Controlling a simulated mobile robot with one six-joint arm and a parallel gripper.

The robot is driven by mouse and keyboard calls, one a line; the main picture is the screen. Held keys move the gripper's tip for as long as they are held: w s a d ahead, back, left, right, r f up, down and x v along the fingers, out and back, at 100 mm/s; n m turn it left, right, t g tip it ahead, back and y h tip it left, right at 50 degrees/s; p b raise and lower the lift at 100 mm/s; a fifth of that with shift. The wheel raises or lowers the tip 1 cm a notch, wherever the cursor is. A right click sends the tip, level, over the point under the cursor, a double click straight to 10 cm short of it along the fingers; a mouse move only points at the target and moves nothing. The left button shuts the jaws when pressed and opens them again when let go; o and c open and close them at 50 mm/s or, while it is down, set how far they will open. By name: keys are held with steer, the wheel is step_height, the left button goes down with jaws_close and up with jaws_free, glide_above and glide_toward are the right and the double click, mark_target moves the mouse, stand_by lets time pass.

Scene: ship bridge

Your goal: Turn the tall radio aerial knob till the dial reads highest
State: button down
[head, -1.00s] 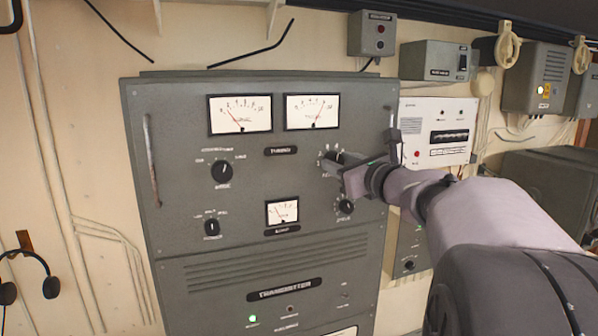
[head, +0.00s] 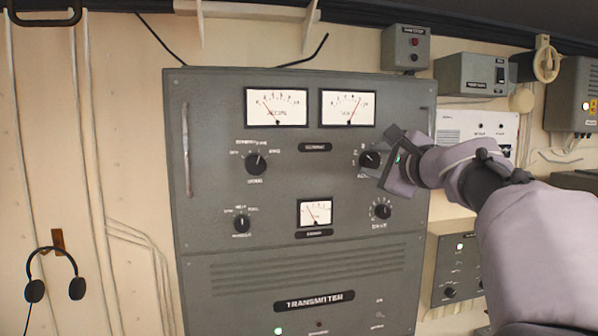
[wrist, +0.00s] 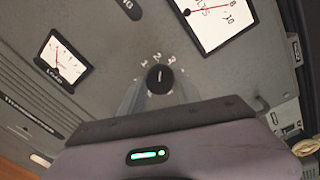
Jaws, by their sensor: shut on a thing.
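The tall grey transmitter cabinet (head: 300,270) stands against the wall. My gripper (head: 383,170) is at its upper right knob (head: 369,159), a black round knob with a white pointer line. In the wrist view my gripper's fingers are on both sides of the knob (wrist: 160,78), shut on it; its numbered scale shows above. The knob's name label is partly hidden. The upper left dial (head: 276,107) has its needle left of middle. The upper right dial (head: 348,107) has its needle right of middle. The small lower dial (head: 314,212) has its needle toward the left.
Other knobs sit at upper left (head: 255,163), lower left (head: 242,223) and lower right (head: 380,210). A handle (head: 187,150) stands out on the cabinet's left. A headset (head: 53,272) hangs at left.

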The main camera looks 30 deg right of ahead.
steer(key=shift+n+b, duration=0.75)
steer(key=shift+n, duration=0.25)
steer(key=c, duration=0.9)
jaws_free()
steer(key=shift+s+a, duration=0.1)
